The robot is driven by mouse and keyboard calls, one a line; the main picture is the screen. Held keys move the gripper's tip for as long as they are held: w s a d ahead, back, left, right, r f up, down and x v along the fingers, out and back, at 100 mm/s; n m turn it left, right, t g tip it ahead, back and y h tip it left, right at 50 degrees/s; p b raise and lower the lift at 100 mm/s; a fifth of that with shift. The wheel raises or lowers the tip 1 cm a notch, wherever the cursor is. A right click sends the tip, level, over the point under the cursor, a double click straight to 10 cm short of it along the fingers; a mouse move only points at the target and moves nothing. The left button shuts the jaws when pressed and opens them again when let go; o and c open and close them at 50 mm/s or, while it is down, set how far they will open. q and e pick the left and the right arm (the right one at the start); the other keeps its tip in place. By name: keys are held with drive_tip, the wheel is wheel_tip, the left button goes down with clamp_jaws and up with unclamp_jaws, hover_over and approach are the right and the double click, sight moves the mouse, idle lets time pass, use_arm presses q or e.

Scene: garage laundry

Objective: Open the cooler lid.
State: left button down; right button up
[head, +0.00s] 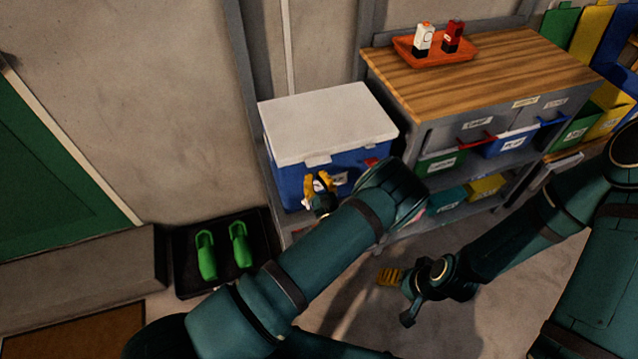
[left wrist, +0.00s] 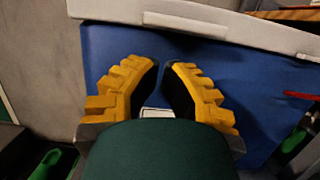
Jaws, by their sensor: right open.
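The cooler has a blue body (head: 290,182) and a white lid (head: 325,118). The lid lies flat and closed on the body. My left gripper (head: 318,184) is in front of the cooler's front face, below the lid's front edge. In the left wrist view, its yellow fingers (left wrist: 164,68) are partly apart with a narrow gap and nothing held between them. The blue front (left wrist: 240,75) and the lid's pale rim (left wrist: 200,25) lie beyond the fingertips. I cannot tell whether they touch the cooler. My right gripper (head: 390,277) is open and empty, low over the floor.
A wood-topped workbench (head: 500,75) stands right of the cooler, carrying an orange tray (head: 437,47) with small bottles. Labelled bins fill its shelves. Green shoes (head: 207,255) rest on a black mat (head: 188,285) at lower left. A wall is behind the cooler.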

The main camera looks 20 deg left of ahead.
use_arm(q)
drive_tip(key=shift+s+d+r+p, duration=0.15)
drive_tip(key=shift+r+p, duration=0.3)
drive_tip(key=shift+r, duration=0.45)
use_arm(e)
drive_tip(key=shift+v, duration=0.9)
drive_tip(key=shift+s+d+f, duration=0.1)
